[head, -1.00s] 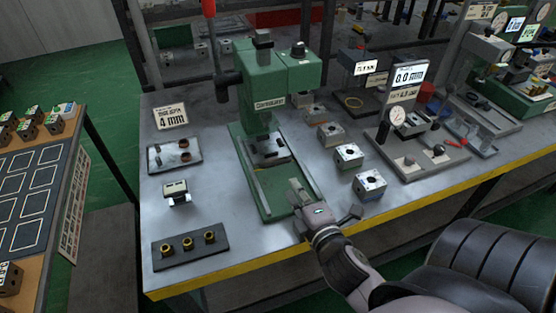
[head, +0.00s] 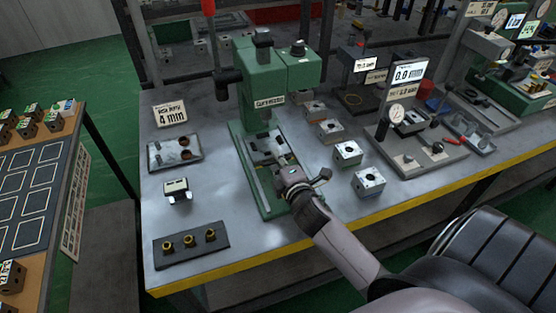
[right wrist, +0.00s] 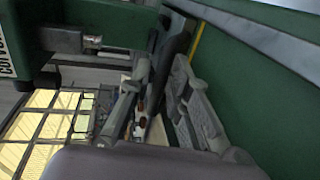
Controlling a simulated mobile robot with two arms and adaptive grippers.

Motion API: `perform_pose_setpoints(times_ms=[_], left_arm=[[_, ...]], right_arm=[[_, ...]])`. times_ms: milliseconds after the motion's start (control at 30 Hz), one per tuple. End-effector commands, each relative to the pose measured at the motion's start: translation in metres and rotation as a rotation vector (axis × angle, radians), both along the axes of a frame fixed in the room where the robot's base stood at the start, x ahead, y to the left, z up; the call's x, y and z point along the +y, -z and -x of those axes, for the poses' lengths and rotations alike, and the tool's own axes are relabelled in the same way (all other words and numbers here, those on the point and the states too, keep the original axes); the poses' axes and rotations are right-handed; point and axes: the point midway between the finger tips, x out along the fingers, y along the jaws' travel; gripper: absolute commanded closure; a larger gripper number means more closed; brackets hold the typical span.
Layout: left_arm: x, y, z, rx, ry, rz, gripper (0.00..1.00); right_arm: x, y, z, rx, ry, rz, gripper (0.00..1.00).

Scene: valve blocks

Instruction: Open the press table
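The green press (head: 282,75) stands on the workbench, with its ram above a long green base (head: 240,150). The grey press table (head: 262,145) lies on this base under the ram, and its near part is partly hidden by my right gripper. My right gripper (head: 285,172) is low over the near half of the base, close to the press table. In the right wrist view its two fingers (right wrist: 165,105) are apart, with a dark bar between or behind them; contact cannot be told. My left gripper is not in view.
Several metal blocks (head: 347,154) stand in a row right of the press. A gauge stand (head: 398,115) is farther right. A dark strip with brass bushings (head: 190,244), a small block (head: 177,190) and a tray (head: 174,153) lie to the left.

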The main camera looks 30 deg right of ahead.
Motion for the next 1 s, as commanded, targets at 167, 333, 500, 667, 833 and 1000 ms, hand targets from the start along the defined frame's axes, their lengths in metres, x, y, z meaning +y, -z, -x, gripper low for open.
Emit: perform_pose_setpoints(times_ms=[167, 333, 500, 667, 833, 1000], left_arm=[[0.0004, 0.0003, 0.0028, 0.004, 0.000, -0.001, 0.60], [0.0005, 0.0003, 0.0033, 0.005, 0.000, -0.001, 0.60], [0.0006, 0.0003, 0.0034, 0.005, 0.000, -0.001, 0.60], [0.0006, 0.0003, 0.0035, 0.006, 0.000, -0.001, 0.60], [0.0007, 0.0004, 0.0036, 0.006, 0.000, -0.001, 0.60], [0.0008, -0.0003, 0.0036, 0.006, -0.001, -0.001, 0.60]], right_arm=[[0.0000, -0.0001, 0.0003, 0.000, 0.000, 0.000, 0.91], [-0.0001, 0.0000, 0.0004, 0.000, 0.000, 0.000, 1.00], [-0.0001, 0.0002, 0.0005, 0.001, 0.000, 0.000, 1.00], [-0.0001, 0.0004, 0.0006, 0.001, 0.001, 0.000, 1.00], [-0.0001, 0.0006, 0.0007, 0.001, 0.001, 0.000, 1.00], [0.0001, 0.0006, 0.0015, 0.002, 0.001, 0.000, 1.00]])
